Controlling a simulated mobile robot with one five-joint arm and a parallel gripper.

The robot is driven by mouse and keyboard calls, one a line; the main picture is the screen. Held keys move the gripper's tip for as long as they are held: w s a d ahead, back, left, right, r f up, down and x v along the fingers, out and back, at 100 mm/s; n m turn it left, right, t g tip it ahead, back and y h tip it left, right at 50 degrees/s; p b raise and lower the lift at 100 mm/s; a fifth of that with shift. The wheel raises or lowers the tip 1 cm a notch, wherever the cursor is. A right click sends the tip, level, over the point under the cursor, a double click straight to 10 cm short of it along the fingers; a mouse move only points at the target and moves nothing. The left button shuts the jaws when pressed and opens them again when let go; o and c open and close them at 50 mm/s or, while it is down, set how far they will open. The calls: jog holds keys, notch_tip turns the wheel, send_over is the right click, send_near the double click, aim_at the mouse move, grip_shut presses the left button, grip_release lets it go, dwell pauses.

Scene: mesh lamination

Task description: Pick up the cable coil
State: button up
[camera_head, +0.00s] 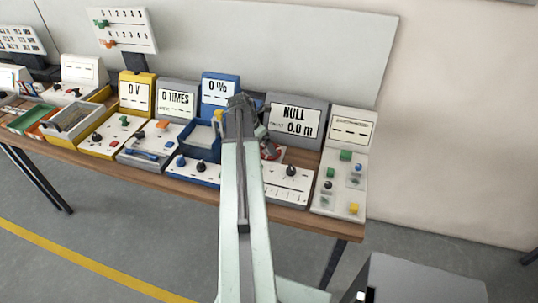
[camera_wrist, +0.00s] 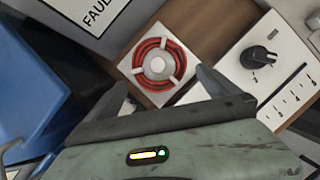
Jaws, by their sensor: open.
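The cable coil (camera_wrist: 178,57) is a red-orange ring with pale ties, lying on a white square base around a round white hub (camera_wrist: 158,66). It sits just beyond my gripper (camera_wrist: 165,82) in the wrist view, centred between the two fingers and apart from them. My gripper is open and empty.
A blue device (camera_wrist: 28,85) stands left of the coil. A white panel with a black knob (camera_wrist: 262,57) and sliders lies to the right. Several instrument stations fill the wooden bench (camera_head: 290,212), including a grey NULL display (camera_head: 296,120). The floor in front is clear.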

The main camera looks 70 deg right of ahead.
aim_at(267, 151)
jog(key=b+x, duration=0.4)
jog(key=x, duration=0.1)
jog(key=shift+d+f+b, duration=0.1)
jog(key=shift+f+b, duration=0.05)
jog(key=shift+b, duration=0.2)
jog(key=c, duration=1.3)
jog(key=shift+r+p, duration=0.35)
